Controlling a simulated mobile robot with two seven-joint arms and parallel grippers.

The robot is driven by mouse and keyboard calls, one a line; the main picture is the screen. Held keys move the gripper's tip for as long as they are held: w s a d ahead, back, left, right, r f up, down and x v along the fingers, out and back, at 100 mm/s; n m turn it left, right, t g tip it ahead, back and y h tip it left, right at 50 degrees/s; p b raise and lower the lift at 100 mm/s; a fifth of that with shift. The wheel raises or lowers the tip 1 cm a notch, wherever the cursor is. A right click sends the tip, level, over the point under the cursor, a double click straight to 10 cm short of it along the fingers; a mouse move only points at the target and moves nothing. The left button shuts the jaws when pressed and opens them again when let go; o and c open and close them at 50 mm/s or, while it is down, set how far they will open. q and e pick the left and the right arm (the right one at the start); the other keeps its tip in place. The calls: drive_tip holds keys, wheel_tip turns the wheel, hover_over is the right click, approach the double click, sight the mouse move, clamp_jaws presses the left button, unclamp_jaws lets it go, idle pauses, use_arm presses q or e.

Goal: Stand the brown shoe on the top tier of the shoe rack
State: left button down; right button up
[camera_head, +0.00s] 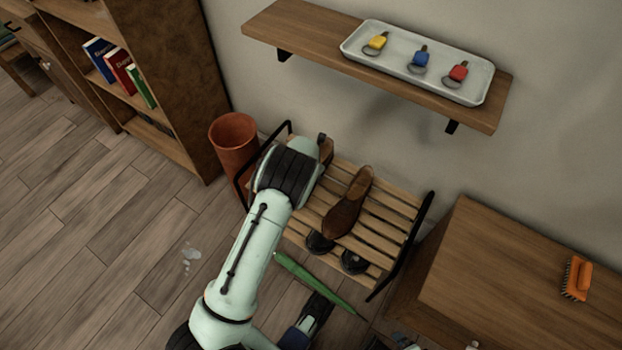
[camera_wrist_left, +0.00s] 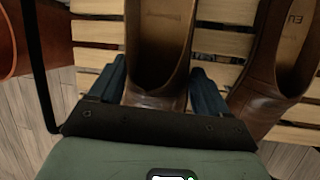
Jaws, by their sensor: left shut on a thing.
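The held brown shoe (camera_wrist_left: 160,45) points away from me in the left wrist view, its heel between the two blue fingers of my left gripper (camera_wrist_left: 155,92), which is shut on it. In the head view my left arm reaches over the left end of the slatted shoe rack (camera_head: 398,208) and hides the gripper; only a bit of the held shoe (camera_head: 326,150) shows past it. A second brown shoe (camera_head: 348,202) stands on the top tier just to the right. Whether the held shoe touches the slats (camera_wrist_left: 222,42) is unclear.
Dark shoes (camera_head: 354,262) poke out at the rack's front. A terracotta pot (camera_head: 233,135) stands close to its left end. A wall shelf (camera_head: 300,38) with a key tray (camera_head: 368,55) hangs above. A cabinet (camera_head: 520,270) stands right. A green pointed object (camera_head: 318,282) lies in front.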

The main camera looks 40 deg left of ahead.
use_arm(q)
drive_tip(key=shift+f, duration=0.55)
wheel_tip(320, 180, down, 4)
drive_tip(key=shift+r+b, duration=0.15)
drive_tip(key=shift+b, duration=0.5)
use_arm(e)
drive_tip(key=shift+s+d+f, duration=0.15)
drive_tip(key=shift+d+f, duration=0.1)
drive_tip(key=shift+f, duration=0.3)
drive_tip(key=shift+s+d+f, duration=0.1)
drive_tip(key=shift+d+f, duration=0.1)
drive_tip(key=shift+f, duration=0.3)
use_arm(q)
unclamp_jaws()
drive_tip(key=shift+r, duration=0.15)
